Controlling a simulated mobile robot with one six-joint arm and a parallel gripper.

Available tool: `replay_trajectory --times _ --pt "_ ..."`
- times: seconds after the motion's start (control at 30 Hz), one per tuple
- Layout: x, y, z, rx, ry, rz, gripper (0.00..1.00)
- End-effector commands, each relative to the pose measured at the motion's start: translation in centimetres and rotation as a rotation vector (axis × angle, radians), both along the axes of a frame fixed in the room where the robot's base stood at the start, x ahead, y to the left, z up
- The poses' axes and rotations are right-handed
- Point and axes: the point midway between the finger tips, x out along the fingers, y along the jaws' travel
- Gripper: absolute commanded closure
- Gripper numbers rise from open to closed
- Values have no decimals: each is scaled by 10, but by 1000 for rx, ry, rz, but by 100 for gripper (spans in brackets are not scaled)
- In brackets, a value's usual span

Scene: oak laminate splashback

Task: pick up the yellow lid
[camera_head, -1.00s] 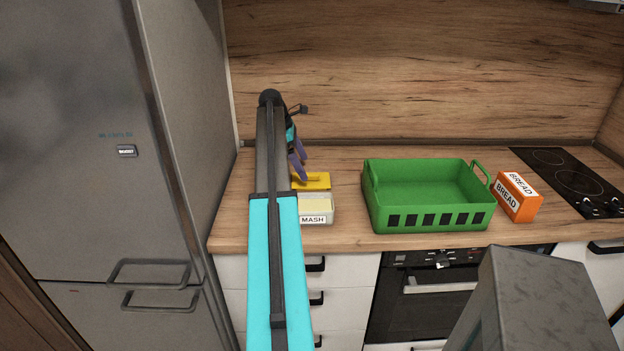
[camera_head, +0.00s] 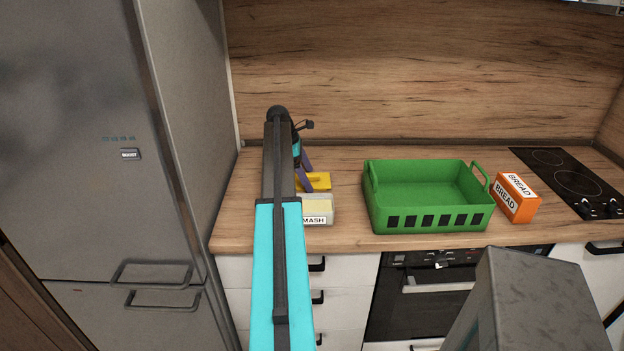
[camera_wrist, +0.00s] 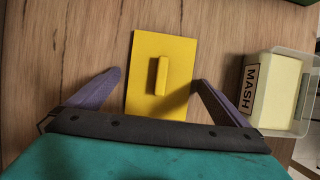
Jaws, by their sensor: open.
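The yellow lid (camera_wrist: 147,88) is a flat rectangle with a raised bar handle, lying on the wooden counter. In the head view the lid (camera_head: 319,181) sits behind the MASH container and is partly hidden by my arm and gripper. My gripper (camera_wrist: 160,82) is open, with its purple fingers apart on either side of the lid's near part in the wrist view. In the head view my gripper (camera_head: 306,174) is at the lid's left side. The fingers hold nothing. The exact height above the counter is hard to tell.
A clear container labelled MASH (camera_wrist: 277,90) with pale yellow contents stands right of the lid; it also shows in the head view (camera_head: 317,219). A green basket (camera_head: 428,217) stands further right, then an orange BREAD box (camera_head: 516,202) and a black hob (camera_head: 570,182). A fridge (camera_head: 90,170) stands left.

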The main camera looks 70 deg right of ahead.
Motion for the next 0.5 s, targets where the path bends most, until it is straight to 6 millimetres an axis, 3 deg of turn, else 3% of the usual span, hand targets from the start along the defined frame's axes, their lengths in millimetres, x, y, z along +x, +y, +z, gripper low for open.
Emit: replay_trajectory --times 0.37,0.5 --pt "-1 0 0 1 0 -1 0" --pt "-1 0 0 1 0 -1 19"
